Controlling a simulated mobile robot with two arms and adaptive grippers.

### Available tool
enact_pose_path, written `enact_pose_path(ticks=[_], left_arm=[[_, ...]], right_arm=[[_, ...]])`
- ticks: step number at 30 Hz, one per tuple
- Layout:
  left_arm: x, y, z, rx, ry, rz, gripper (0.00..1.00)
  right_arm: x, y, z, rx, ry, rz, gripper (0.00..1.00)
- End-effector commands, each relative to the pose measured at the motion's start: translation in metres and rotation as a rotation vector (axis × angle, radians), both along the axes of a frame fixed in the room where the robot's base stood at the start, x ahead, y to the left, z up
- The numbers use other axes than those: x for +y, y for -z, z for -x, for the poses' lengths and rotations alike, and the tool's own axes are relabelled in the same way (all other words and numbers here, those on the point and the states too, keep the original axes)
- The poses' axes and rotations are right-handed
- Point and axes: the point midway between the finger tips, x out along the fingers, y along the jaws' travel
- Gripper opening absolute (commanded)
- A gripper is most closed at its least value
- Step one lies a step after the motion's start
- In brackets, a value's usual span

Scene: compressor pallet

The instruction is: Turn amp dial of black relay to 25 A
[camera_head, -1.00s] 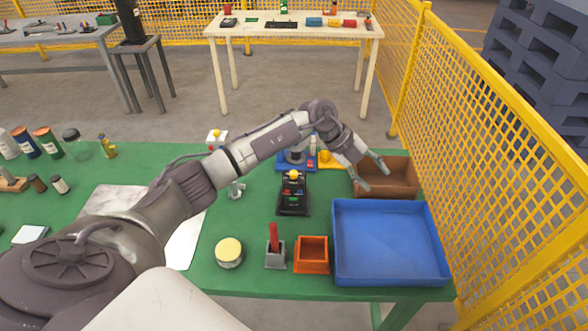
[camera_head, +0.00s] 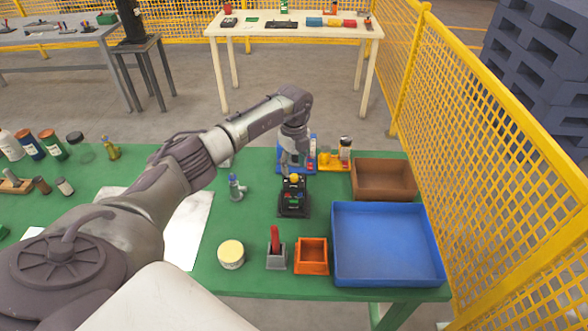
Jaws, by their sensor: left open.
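The black relay (camera_head: 293,207) sits upright on the green table near the middle of the view, with a yellow dial (camera_head: 294,178) on its top and small red, blue and green parts on its face. My left gripper (camera_head: 293,170) points down just above the dial, at the relay's back side. Its fingers are open and close around or just over the dial; I cannot tell whether they touch it. The dial's scale is too small to read. My right gripper is not in the view.
A blue tray (camera_head: 388,278), a brown bin (camera_head: 384,196) and an orange box (camera_head: 311,264) stand to the right and front. A grey holder with a red part (camera_head: 275,240), a round tin (camera_head: 231,253) and a grey fitting (camera_head: 237,187) stand nearby. A blue-based unit and a yellow part (camera_head: 328,160) are behind.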

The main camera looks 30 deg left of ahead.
Motion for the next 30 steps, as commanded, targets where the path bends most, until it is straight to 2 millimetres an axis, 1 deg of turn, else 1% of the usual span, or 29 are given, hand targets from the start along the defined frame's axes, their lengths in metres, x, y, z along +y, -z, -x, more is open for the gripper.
enact_pose_path(ticks=[1,3,7,12,18,19,28,30], left_arm=[[-0.001,0.008,0.001,0.002,0.001,0.000,0.51],[-0.001,0.019,0.000,0.002,0.001,0.002,0.51],[-0.001,0.032,0.000,0.000,0.001,0.001,0.51],[-0.001,0.039,0.000,-0.001,0.001,0.000,0.51],[0.000,0.040,0.000,-0.002,0.002,0.001,0.51],[0.000,0.040,0.000,-0.002,0.002,0.001,0.50],[0.000,0.039,0.000,-0.002,0.002,0.001,0.00],[0.000,0.039,0.000,-0.002,0.002,0.001,0.00]], right_arm=[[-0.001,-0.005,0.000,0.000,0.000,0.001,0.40],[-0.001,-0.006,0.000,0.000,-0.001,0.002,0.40],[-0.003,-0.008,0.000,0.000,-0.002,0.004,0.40],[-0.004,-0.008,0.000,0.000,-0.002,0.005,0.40],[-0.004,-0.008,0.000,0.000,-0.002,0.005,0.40],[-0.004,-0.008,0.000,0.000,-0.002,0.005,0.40],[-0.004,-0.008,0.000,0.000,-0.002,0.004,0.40],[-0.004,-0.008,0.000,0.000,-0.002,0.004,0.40]])
